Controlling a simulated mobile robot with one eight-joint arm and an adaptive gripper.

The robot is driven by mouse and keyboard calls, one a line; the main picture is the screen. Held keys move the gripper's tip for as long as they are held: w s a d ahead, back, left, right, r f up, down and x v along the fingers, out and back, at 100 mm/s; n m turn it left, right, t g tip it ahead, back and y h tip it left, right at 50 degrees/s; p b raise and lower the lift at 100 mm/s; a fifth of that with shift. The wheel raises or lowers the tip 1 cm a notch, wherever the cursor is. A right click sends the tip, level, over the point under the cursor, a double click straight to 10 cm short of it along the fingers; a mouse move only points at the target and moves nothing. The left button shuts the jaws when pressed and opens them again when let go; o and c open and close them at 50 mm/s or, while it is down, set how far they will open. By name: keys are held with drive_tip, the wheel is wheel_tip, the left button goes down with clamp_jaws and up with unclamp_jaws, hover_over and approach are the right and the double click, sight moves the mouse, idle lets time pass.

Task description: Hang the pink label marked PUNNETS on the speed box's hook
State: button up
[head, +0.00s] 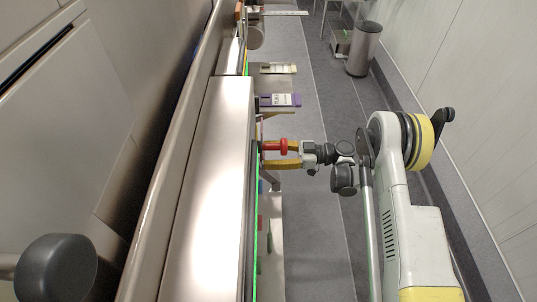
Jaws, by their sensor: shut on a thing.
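My gripper (265,155) is at the right edge of the long pale conveyor cover, reaching in from the right. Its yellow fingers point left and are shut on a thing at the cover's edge. That thing is too small and too hidden to make out. A red part (283,146) shows at the upper finger; I cannot tell what it belongs to. I cannot make out the pink PUNNETS label for certain, and its lettering is not readable. I cannot pick out the speed box or its hook in this view.
A purple label (280,100) and a cream label (278,69) stick out from the conveyor's side, above my gripper in the picture. The conveyor cover (215,190) runs along the left. A grey bin (364,48) stands at the upper right. Grey floor (318,225) is clear below my arm.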

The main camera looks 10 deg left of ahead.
drive_tip(key=shift+a+f, duration=0.1)
drive_tip(key=shift+a, duration=0.1)
idle(0.3)
drive_tip(key=shift+x, duration=2.6)
drive_tip(key=shift+f, duration=0.85)
drive_tip(key=o, duration=1.4)
drive_tip(key=v, duration=1.2)
